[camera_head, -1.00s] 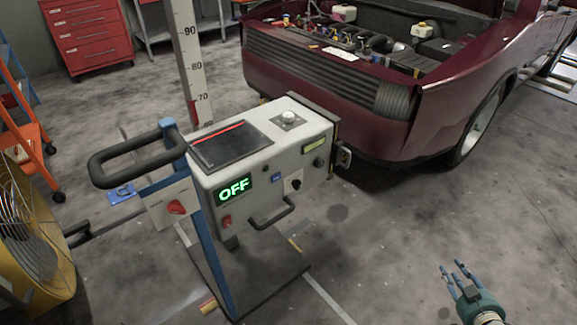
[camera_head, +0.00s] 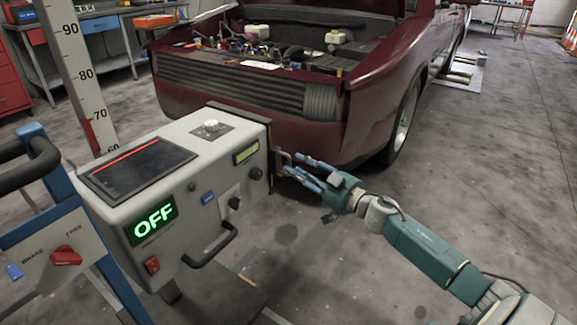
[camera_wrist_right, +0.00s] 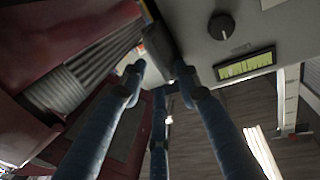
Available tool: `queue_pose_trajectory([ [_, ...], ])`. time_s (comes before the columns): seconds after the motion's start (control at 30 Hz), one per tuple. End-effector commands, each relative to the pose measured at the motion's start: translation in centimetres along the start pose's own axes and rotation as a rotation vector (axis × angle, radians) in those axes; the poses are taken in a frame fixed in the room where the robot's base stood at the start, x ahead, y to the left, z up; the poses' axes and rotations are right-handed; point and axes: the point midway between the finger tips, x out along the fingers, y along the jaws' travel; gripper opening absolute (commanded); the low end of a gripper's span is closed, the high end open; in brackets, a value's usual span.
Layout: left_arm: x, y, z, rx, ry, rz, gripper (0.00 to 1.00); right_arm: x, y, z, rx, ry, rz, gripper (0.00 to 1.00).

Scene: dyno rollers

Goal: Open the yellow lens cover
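The grey machine head (camera_head: 185,160) with a green OFF display stands in front of the dark red car. At its right end is a small dark fitting (camera_head: 277,160), which seems to be where the lens is. I cannot clearly make out a yellow cover on it. My right gripper (camera_head: 296,165) has its blue fingers reaching left at this fitting; I cannot tell if they touch it. In the right wrist view the fingers (camera_wrist_right: 160,72) are spread, with the machine's dark end edge (camera_wrist_right: 158,45) beyond the tips. My left gripper is out of view.
The car (camera_head: 330,115) with its raised hood is close behind the machine and the gripper. A black handle (camera_head: 212,248) sticks out of the machine's front. A blue post with a brake knob (camera_head: 66,256) stands at left. The floor at right is clear.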

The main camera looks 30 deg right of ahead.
Motion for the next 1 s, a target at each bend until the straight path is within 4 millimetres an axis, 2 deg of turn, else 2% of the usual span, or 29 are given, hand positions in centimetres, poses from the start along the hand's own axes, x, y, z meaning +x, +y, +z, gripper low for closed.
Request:
queue_pose_trajectory([
  [0.1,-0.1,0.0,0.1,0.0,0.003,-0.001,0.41,1.9,0.1,0.0,-0.001,0.002,0.002,0.32],
  [0.3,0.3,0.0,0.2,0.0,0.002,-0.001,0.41,3.7,0.1,0.1,0.001,0.0,0.002,0.32],
  [0.67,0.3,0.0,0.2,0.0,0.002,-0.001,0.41,4.1,0.0,0.1,0.0,-0.001,0.001,0.32],
  [0.83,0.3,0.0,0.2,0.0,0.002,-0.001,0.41,4.1,0.0,0.1,0.0,-0.001,0.001,0.0],
  [1.0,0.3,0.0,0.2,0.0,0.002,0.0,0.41,4.1,0.0,0.1,0.0,-0.001,0.001,0.0],
])
